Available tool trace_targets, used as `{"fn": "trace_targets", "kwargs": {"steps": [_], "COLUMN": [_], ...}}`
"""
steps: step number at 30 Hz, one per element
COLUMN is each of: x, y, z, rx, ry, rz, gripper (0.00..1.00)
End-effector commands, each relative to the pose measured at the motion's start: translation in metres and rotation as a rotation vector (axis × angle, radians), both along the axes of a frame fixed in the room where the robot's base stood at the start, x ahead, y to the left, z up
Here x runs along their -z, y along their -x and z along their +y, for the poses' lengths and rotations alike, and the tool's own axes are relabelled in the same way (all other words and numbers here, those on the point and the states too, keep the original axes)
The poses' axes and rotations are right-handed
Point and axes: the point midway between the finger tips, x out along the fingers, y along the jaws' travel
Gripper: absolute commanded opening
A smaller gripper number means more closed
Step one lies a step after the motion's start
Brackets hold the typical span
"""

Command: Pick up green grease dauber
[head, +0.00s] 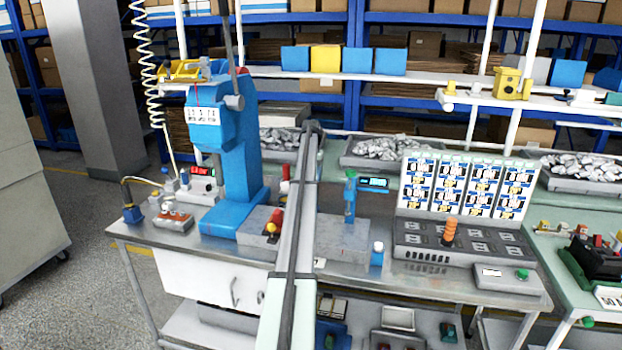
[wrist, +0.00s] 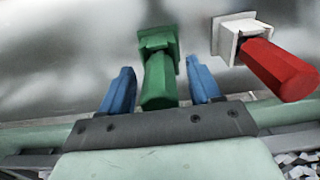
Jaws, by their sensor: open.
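In the wrist view, the green grease dauber (wrist: 158,80) has a faceted green handle and a square green plate at its far end. My gripper (wrist: 160,66) is open, with one blue finger on each side of the green handle. A narrow gap shows between the handle and each finger, so I see no contact. The near end of the handle reaches toward the dark gripper body. In the head view, my arm crosses the middle of the picture; the gripper's fingers and the green dauber cannot be made out there.
A red handle in a white square holder (wrist: 276,68) stands close to the right finger. In the head view, a blue press (head: 230,150) stands on the metal bench (head: 140,235) left of my arm. A panel with several printed cards (head: 468,185) stands to the right.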

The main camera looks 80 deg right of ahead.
Motion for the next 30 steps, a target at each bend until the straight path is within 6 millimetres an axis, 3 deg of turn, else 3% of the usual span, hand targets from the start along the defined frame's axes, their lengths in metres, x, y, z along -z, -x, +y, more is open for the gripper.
{"fn": "trace_targets", "kwargs": {"steps": [4, 23, 30], "x": [-0.0006, -0.0010, -0.0016], "y": [-0.0001, -0.0001, -0.0001], "z": [-0.0001, 0.0000, 0.0000], "rx": [0.000, 0.000, 0.000], "ry": [0.000, 0.000, 0.000], "rz": [0.000, 0.000, 0.000], "gripper": [0.63, 0.03, 0.03]}}
